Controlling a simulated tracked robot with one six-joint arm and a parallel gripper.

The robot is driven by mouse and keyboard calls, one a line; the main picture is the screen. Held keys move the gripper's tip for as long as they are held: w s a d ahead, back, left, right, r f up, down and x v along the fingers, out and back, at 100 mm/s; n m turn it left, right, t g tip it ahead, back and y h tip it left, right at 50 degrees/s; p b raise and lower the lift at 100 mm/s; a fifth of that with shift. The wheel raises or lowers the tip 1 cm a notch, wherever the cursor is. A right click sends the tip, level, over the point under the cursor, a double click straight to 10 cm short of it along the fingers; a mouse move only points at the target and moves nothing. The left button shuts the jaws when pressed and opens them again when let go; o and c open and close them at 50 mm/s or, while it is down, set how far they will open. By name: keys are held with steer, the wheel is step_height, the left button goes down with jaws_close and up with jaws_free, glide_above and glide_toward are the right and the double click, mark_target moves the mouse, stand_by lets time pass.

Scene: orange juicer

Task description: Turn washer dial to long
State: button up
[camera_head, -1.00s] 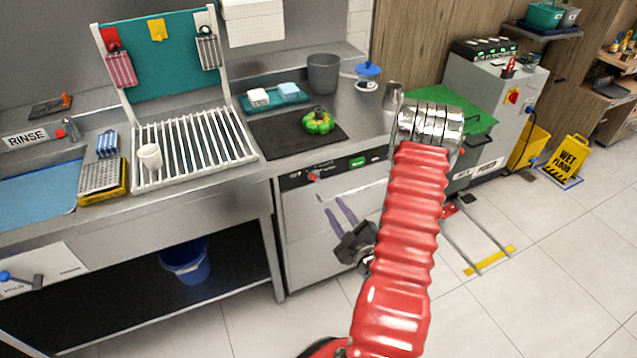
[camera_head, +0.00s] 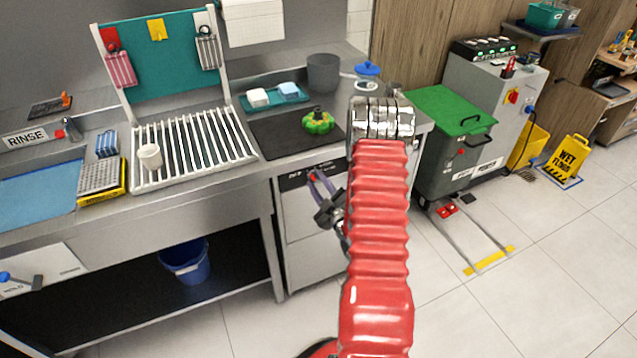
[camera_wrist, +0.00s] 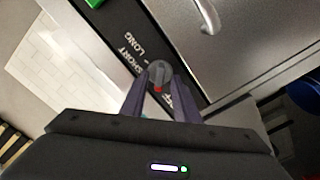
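The washer dial (camera_wrist: 160,70) is a round grey knob on the dark control strip (camera_wrist: 115,15) of the washer (camera_head: 305,222). Its red mark shows on its lower side in the wrist view, close to a partly hidden label that appears to be OFF. The labels SHORT and LONG are printed up and left of the dial. My gripper (camera_wrist: 160,78) has its two purple fingers apart, one on each side of the dial. I cannot tell if they touch it. In the head view my gripper (camera_head: 316,174) is at the strip, and its fingers partly cover the dial.
A washer door handle (camera_wrist: 208,15) is near the dial in the wrist view. A dish rack (camera_head: 190,145) is to the left. A green-lidded bin (camera_head: 450,150) stands at the right.

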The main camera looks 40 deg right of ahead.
steer(key=shift+w, duration=0.15)
jaws_close()
stand_by(0.4)
steer(key=shift+d, duration=0.2)
steer(key=shift+a, duration=0.1)
